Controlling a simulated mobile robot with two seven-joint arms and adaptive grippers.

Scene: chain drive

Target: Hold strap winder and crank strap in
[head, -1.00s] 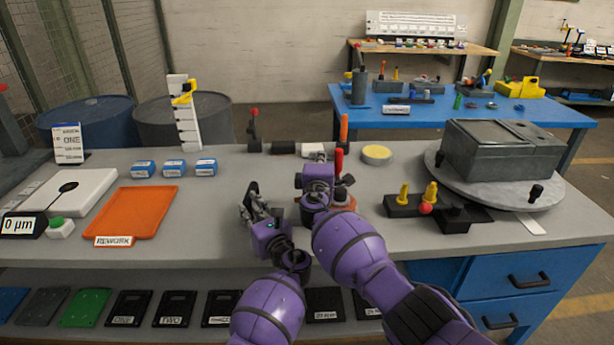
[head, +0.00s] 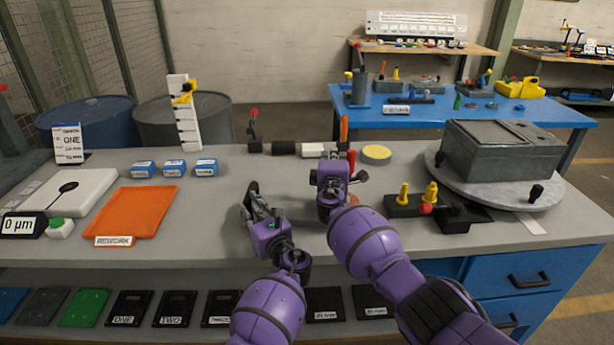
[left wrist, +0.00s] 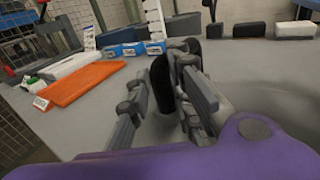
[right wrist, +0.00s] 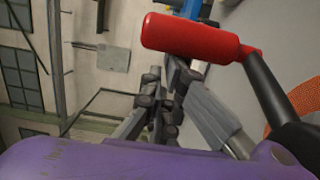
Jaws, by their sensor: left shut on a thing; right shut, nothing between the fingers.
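The crank's red handle (right wrist: 190,35) with its black arm (right wrist: 275,92) fills the upper part of the right wrist view. In the head view the red handle (head: 351,160) stands just right of my right gripper (head: 328,165). The right fingers (right wrist: 172,88) are shut and empty, close beside the handle; I cannot tell whether they touch it. A strip of orange strap (right wrist: 308,106) shows at that view's right edge. The winder's body is mostly hidden behind my right gripper. My left gripper (head: 252,200) is shut on a dark piece (left wrist: 187,65), partly hidden by its fingers.
An orange rework tray (head: 138,212) and small blue boxes (head: 174,168) lie left. A black fixture with yellow pegs (head: 404,202) stands close right of my right gripper. A round turntable (head: 455,188) bearing a grey box is farther right. Bench between tray and left gripper is clear.

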